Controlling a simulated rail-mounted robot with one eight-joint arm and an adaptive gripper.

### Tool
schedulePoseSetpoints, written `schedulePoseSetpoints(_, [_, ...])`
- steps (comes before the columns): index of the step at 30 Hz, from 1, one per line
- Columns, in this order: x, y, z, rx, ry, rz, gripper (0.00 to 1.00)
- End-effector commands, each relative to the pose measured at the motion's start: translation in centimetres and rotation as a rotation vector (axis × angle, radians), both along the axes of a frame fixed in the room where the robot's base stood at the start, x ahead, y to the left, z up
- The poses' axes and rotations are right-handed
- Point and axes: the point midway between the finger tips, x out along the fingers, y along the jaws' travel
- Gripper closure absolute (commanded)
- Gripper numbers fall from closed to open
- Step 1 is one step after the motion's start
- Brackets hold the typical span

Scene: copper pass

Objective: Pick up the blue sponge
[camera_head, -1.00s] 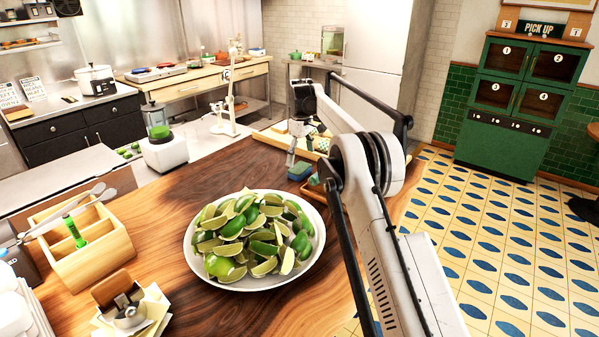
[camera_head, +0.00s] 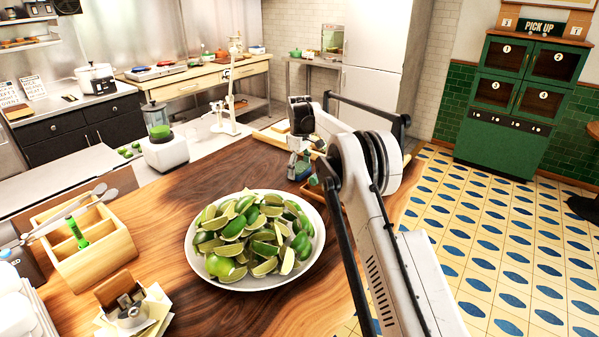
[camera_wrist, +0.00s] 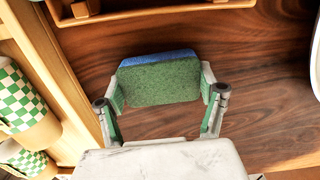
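The blue sponge (camera_wrist: 158,82) has a green scouring face and a blue edge. In the wrist view it lies between the two fingers of my gripper (camera_wrist: 162,92), and the fingers stand close against its left and right ends. In the head view the sponge (camera_head: 300,170) is mostly hidden behind my gripper (camera_head: 299,168), at the far part of the wooden counter. The fingers look closed onto the sponge's ends. Whether it is off the wood I cannot tell.
A plate of lime wedges (camera_head: 197,263) stands on the wooden counter (camera_head: 170,215). A wooden tray (camera_wrist: 100,12) lies just beyond the sponge in the wrist view. Green-checked cups (camera_wrist: 25,105) stand at the left there. A wooden caddy (camera_head: 105,255) is at the left in the head view.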

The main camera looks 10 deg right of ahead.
Motion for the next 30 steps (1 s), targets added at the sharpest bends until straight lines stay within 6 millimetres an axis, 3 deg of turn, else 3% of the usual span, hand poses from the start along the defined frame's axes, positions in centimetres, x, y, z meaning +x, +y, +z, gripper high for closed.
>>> schedulePoseSetpoints(14, [0.0, 0.0, 0.2, 0.000, 0.000, 0.000, 0.40])
schedulePoseSetpoints(19, [0.0, 0.0, 1.5, 0.000, 0.000, 0.000, 0.40])
schedulePoseSetpoints(23, [0.0, 0.0, 3.6, 0.000, 0.000, 0.000, 0.40])
schedulePoseSetpoints(30, [-2.3, 3.9, 6.5, 0.000, 0.000, 0.003, 0.40])
